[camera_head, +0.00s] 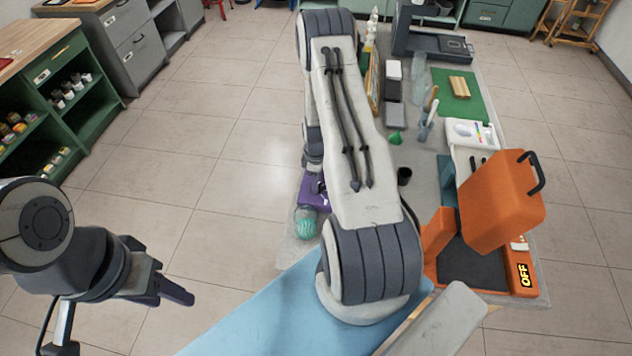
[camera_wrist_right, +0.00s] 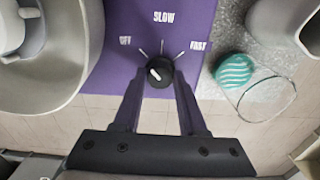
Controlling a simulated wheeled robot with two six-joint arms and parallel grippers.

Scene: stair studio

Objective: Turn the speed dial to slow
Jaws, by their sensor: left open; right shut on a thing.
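The speed dial (camera_wrist_right: 159,72) is a small black knob with a white mark on a purple panel (camera_wrist_right: 112,75). The panel reads OFF at left, SLOW at top middle and FAST at right. The white mark leans to the upper left, towards the OFF side. My right gripper (camera_wrist_right: 158,77) is shut on the dial, one finger on each side. In the head view the purple panel (camera_head: 312,190) shows beside my right arm, which hides the dial. My left gripper (camera_head: 175,288) is open and empty over the floor at left.
An orange machine (camera_head: 502,203) with an OFF sign stands at right. Several tools and a green mat (camera_head: 450,105) crowd the bench behind. The floor at left is clear.

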